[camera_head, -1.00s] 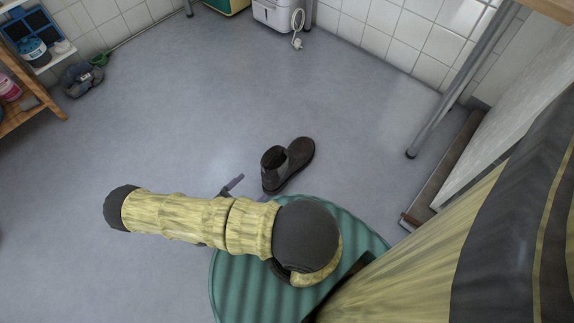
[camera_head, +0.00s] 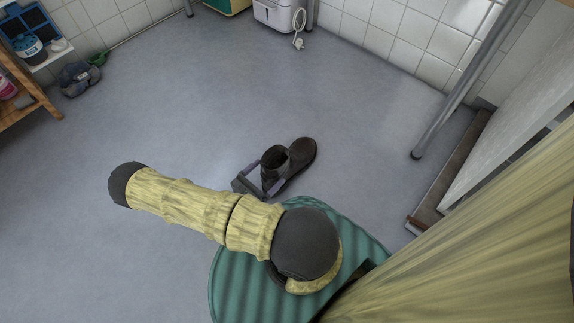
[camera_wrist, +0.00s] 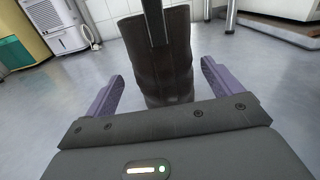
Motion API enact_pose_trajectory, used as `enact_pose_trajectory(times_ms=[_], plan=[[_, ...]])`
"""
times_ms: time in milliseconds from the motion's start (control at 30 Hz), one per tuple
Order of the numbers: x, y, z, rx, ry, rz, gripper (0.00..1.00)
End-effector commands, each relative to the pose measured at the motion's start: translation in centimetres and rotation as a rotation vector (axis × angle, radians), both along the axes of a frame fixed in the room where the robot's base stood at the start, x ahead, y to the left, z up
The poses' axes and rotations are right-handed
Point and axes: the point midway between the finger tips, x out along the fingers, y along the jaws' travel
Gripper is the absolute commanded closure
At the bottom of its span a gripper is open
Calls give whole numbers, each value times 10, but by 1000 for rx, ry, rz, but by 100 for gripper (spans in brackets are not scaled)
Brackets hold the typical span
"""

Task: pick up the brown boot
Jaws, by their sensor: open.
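The brown boot (camera_head: 297,160) stands upright on the grey floor, its toe pointing to the upper right in the head view. In the wrist view the boot's dark shaft (camera_wrist: 166,75) fills the middle, between the two purple fingers. My gripper (camera_head: 262,180) is open around the heel end of the boot, one finger on each side. In the wrist view my gripper (camera_wrist: 160,95) shows a gap between each finger and the boot. A dark strip crosses the top of the shaft there. My arm hides part of the floor near the boot.
The floor (camera_head: 200,90) around the boot is broad and clear. A metal leg (camera_head: 450,95) and a low ledge (camera_head: 450,170) stand at the right. A white appliance (camera_head: 278,14) stands at the back.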

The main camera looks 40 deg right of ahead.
Motion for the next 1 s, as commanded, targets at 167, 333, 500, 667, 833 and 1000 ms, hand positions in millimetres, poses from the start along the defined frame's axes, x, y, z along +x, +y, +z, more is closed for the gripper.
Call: enact_pose_trajectory(times_ms=[167,333,500,667,833,1000], plan=[[0,-20,-6,-2,0,-2,9],[2,-33,-2,-1,0,4,9],[2,-33,-1,-1,-1,6,9],[2,-33,-1,-1,0,5,9],[2,-33,-1,-1,0,5,9],[1,-34,-1,-1,0,2,35]])
